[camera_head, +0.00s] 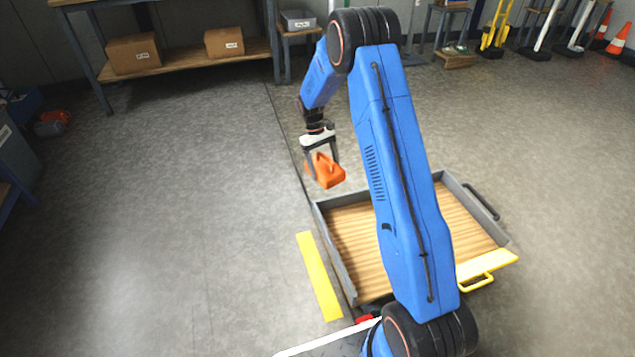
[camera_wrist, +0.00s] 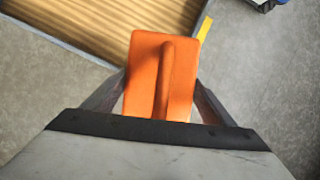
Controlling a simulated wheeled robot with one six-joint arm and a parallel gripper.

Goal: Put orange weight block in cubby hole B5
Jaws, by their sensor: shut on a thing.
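The orange weight block (camera_head: 327,172) hangs in the air from my gripper (camera_head: 321,158), beside the back left corner of a wooden tray. No cubby hole or B5 label can be made out in either view.
A wood-floored tray (camera_head: 349,228) with grey walls stands on the floor, partly behind my arm. A yellow strip (camera_head: 319,276) lies left of it. A bench with cardboard boxes (camera_head: 134,53) stands at the back left.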

